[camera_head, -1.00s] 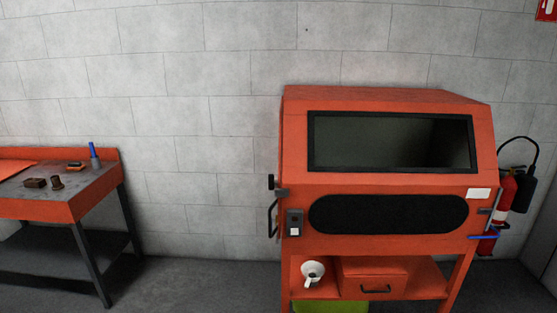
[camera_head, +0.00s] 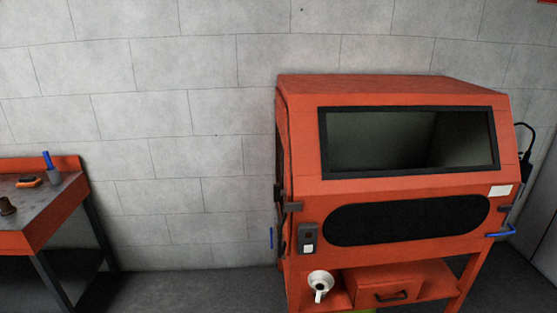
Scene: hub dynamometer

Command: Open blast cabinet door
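The orange blast cabinet (camera_head: 300,170) stands against the wall on the right, with a dark window (camera_head: 408,140) and a black oval panel (camera_head: 408,219) on its front. On its left side is the edge of a side panel with a dark latch or handle (camera_head: 280,196); a small blue piece (camera_head: 271,238) shows below it. A blue lever (camera_head: 500,232) sticks out at the right side. The left side face is seen almost edge-on, and I see no open gap. Neither of my grippers is in view.
A control box with a white button (camera_head: 308,240) is on the cabinet's front left. A white cup-like item (camera_head: 320,284) and an orange drawer (camera_head: 390,285) are below. An orange workbench (camera_head: 30,240) stands at left. The floor (camera_head: 190,290) between bench and cabinet is clear.

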